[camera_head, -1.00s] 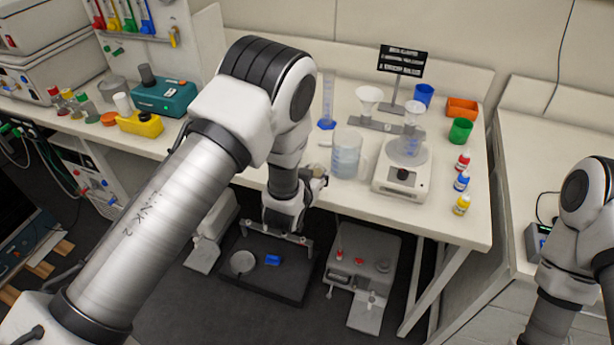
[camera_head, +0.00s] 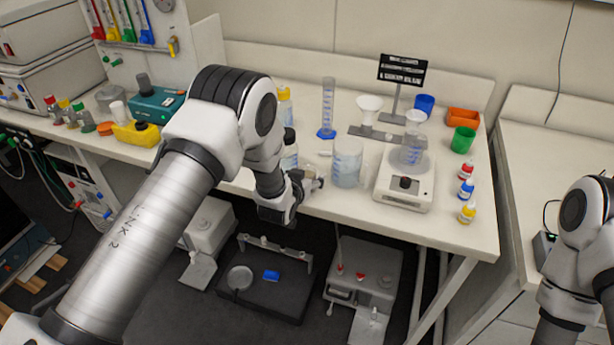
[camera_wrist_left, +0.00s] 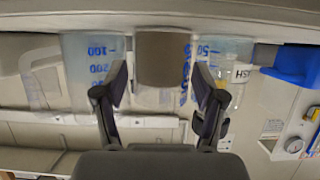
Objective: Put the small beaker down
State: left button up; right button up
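The small beaker (camera_wrist_left: 163,60) shows in the left wrist view as a clear vessel with a grey-brown band, between my left gripper's fingers (camera_wrist_left: 160,78). The fingers lie close along both its sides and appear shut on it. In the head view my left gripper (camera_head: 314,181) is at the bench's front edge, just left of the large beaker (camera_head: 347,163). The small beaker is hard to make out there, and I cannot tell whether its base touches the bench. My right gripper is not in view; only part of that arm shows.
The balance (camera_head: 404,190) with a clear vessel on it stands right of the large beaker. A dark-capped bottle (camera_head: 290,155) is behind my left arm. A graduated cylinder (camera_head: 327,105) and a funnel stand (camera_head: 375,133) are farther back. Small bottles (camera_head: 466,189) line the right side.

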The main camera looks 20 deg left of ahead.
pick_arm(q)
jog(key=shift+r, duration=0.2)
jog(key=b+v, duration=0.2)
jog(key=v, duration=0.9)
jog(key=s+a+f+g, duration=0.3)
jog(key=s+f+g, duration=0.4)
jog(key=s+f, duration=0.9)
jog(key=s+f+g, duration=0.3)
jog(key=s, duration=0.6)
jog(key=s+f+g, duration=0.3)
jog(key=s, duration=0.7)
jog(key=shift+a+f+n+g, duration=0.2)
jog(key=shift+n+g, duration=0.2)
